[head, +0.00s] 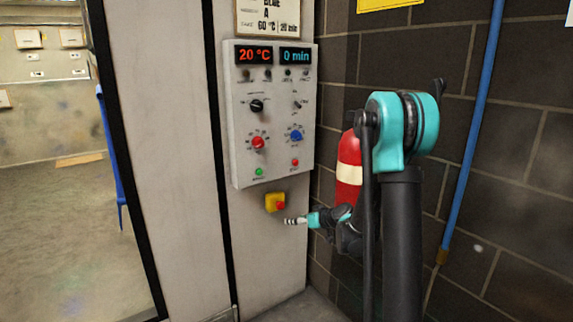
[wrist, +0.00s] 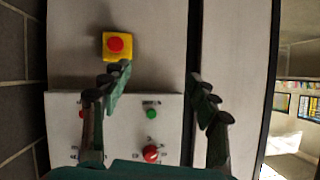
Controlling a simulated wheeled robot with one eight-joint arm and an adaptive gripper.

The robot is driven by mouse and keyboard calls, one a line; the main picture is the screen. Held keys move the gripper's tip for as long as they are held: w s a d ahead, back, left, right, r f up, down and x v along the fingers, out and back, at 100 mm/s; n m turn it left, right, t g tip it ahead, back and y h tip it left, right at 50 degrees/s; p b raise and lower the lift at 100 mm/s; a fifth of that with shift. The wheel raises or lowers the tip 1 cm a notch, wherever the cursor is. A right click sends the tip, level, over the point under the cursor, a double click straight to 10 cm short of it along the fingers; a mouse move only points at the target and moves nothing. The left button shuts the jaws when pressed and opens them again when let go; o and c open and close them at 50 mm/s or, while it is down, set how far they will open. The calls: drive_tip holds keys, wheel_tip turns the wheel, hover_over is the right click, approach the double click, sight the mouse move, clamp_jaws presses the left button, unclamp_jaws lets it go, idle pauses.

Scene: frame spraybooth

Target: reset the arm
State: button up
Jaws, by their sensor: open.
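My gripper (head: 290,221) is at the end of my teal and black arm, low in front of the booth wall in the head view. In the wrist view my gripper (wrist: 160,82) has its two dark fingers spread wide, with nothing between them. The grey control panel (head: 238,158) is above it in the head view, with displays reading 20 °C and 0 min. A yellow box with a red emergency button (head: 275,202) is just above and left of the fingertips. It also shows in the wrist view (wrist: 116,44), beyond the left finger. Whether the fingers touch anything cannot be told.
A red fire extinguisher (head: 348,165) is partly hidden behind my arm. A dark brick wall (head: 500,200) with a blue pipe (head: 470,130) is to the right. An opening at the left shows open floor (head: 60,220).

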drive_tip(key=s+d+f+m+g+h, duration=0.1)
drive_tip(key=s+d, duration=0.4)
drive_tip(key=s, duration=0.6)
drive_tip(key=s+d+f+m+g+h, duration=0.2)
drive_tip(key=s+d+m+h, duration=0.1)
drive_tip(key=s, duration=0.9)
drive_tip(key=s+d+f+m+g+h, duration=0.1)
drive_tip(key=s+d+h, duration=0.3)
drive_tip(key=s, duration=0.8)
drive_tip(key=d+m+g, duration=0.1)
drive_tip(key=d, duration=0.1)
drive_tip(key=shift+d+f+h, duration=0.25)
drive_tip(key=shift+d+h, duration=0.05)
drive_tip(key=shift+d, duration=0.05)
